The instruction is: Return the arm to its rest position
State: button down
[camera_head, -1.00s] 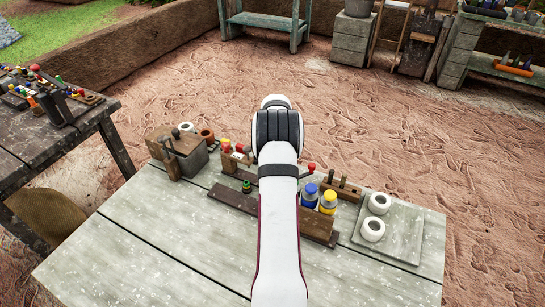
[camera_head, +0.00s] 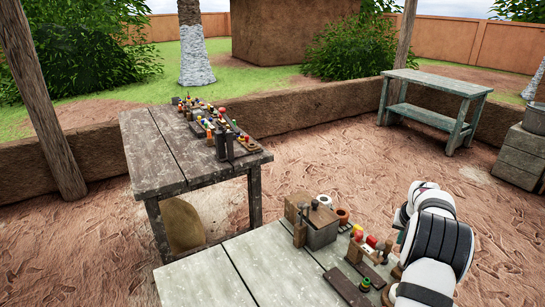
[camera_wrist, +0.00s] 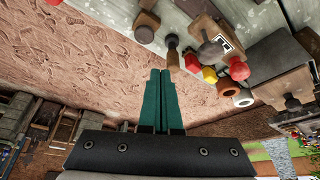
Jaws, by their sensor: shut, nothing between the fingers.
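My white and black arm (camera_head: 438,245) reaches up from the lower right of the head view, beside the right part of the near grey table (camera_head: 235,275). My gripper (camera_wrist: 153,98) shows in the wrist view as two green fingers pressed together, with nothing between them. It is clear of the objects, which appear above and to the right of it in that view. In the head view the fingers are mostly hidden behind the arm.
On the near table stand a wooden box with a grey front (camera_head: 319,228), a white ring (camera_head: 324,201), a brown ring (camera_head: 342,216) and small coloured knobs on wooden blocks. A dark table (camera_head: 170,150) with several small items stands left. A teal bench (camera_head: 437,90) stands behind.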

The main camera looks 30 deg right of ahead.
jog(key=w+a+r+n+t, duration=0.1)
jog(key=w+a+r, duration=0.3)
jog(key=a+r, duration=0.15)
jog(key=w+a+r+n, duration=0.1)
jog(key=w+a+r, duration=0.3)
jog(key=a, duration=0.3)
jog(key=a+r+n+t+y, duration=0.1)
jog(key=a+r, duration=0.3)
jog(key=a, duration=0.8)
jog(key=a+r+n+t+y, duration=0.1)
jog(key=a+r, duration=0.4)
jog(key=a, duration=0.6)
jog(key=s+a+f+n+t+y, duration=0.1)
jog(key=s+a+n+y, duration=0.1)
jog(key=s+a, duration=0.65)
jog(key=s+a+n+t+y, duration=0.15)
jog(key=s+a, duration=0.45)
jog(key=a, duration=0.6)
jog(key=s+f+m+g, duration=0.1)
jog(key=s+f+g, duration=0.7)
jog(key=s, duration=0.2)
jog(key=shift+d+f, duration=0.3)
jog(key=shift+d, duration=0.1)
